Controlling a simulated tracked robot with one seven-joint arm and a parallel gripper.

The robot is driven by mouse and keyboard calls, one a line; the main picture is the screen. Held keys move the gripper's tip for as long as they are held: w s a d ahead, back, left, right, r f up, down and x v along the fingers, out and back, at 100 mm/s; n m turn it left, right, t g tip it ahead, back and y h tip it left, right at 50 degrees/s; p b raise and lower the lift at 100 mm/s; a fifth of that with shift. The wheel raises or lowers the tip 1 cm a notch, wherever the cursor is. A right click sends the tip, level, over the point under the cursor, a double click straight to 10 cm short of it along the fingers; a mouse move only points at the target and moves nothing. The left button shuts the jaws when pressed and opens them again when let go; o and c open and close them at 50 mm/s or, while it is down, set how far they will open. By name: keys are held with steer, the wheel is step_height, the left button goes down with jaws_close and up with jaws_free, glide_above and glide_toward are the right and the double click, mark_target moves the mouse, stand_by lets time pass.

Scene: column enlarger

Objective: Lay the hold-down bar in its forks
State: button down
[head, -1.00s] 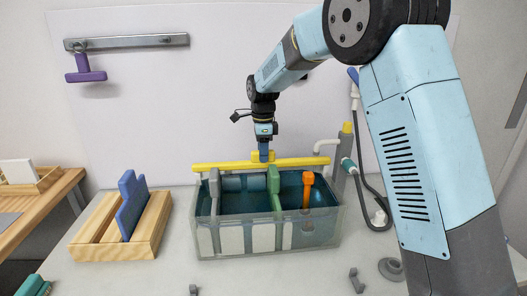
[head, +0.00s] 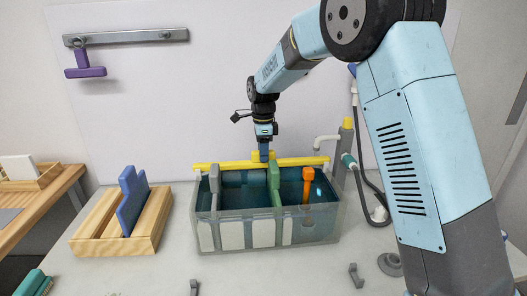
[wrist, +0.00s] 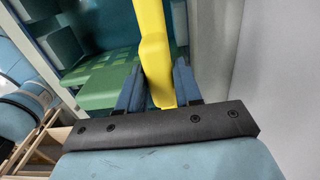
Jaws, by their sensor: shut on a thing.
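The hold-down bar is a long yellow bar (head: 215,166) with a raised block at its middle. It lies roughly level across the picture at the back of a clear tank (head: 199,232). My gripper (head: 264,156) points down and is shut on the block. In the wrist view the yellow bar (wrist: 152,45) shows between the blue fingers (wrist: 155,85). I cannot tell whether the bar touches the tank. Its forks cannot be made out for certain. Small grey hooked pieces (head: 355,277) stand on the table in front of the tank.
The tank holds grey, green (head: 275,188) and orange (head: 307,188) upright pieces. A wooden rack (head: 150,230) with blue panels (head: 130,205) stands to the left. A tap and hose (head: 360,185) are at the right. A purple handle (head: 85,72) hangs from a wall rail.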

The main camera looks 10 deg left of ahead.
steer(key=c, duration=0.7)
jaws_free()
steer(key=shift+f, duration=0.1)
steer(key=shift+r, duration=4)
steer(key=shift+r, duration=0.1)
